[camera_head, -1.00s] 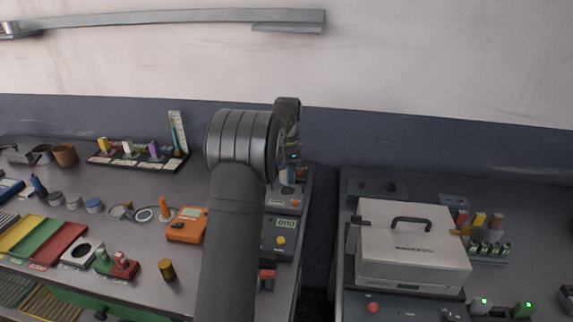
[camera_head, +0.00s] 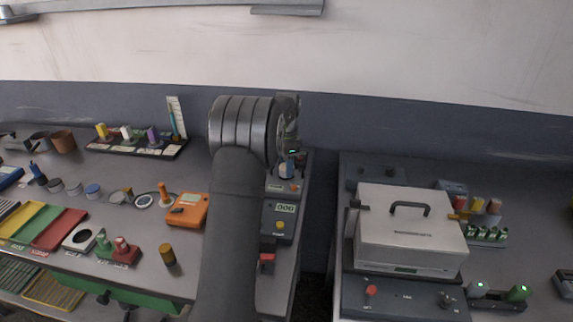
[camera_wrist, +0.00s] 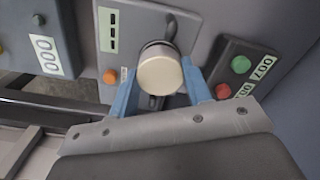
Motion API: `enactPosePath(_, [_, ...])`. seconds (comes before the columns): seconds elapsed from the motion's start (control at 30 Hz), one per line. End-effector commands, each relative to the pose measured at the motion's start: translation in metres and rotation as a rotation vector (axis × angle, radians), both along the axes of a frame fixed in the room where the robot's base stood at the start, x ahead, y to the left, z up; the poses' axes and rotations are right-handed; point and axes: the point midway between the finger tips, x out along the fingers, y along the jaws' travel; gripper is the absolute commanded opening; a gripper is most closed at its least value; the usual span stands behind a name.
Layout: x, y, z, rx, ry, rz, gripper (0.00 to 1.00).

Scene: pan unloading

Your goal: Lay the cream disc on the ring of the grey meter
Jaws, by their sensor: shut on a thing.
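The cream disc (camera_wrist: 160,75) is in the wrist view, its round face toward the camera, between the two blue fingers of my gripper (camera_wrist: 158,90). My gripper is shut on it. Behind the disc is a grey unit (camera_wrist: 128,45) with a barred label and an orange button. The disc and fingers cover its middle, so I cannot see a ring or tell whether the disc touches it. In the head view my gripper (camera_head: 288,167) is over this grey unit (camera_head: 275,187), partly hidden by my arm.
A grey unit with a "000" display (camera_head: 285,208) and yellow button sits in front. In the wrist view, a dark box (camera_wrist: 243,68) with green and red buttons is to the right. An orange meter (camera_head: 187,210) lies left of my arm. A gap separates this bench from the right one.

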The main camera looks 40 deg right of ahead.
Motion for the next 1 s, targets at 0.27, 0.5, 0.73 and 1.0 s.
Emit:
enactPosePath(0.27, [-0.0001, 0.0001, -0.0058, 0.0, 0.001, 0.0, 0.18])
enactPosePath(0.5, [-0.0001, 0.0, -0.0101, 0.0, 0.0, 0.0, 0.46])
enactPosePath(0.73, [0.0, 0.0, -0.0098, 0.0, 0.0, 0.0, 0.7])
enactPosePath(1.0, [0.0003, -0.0002, -0.0043, 0.0, -0.001, 0.0, 0.7])
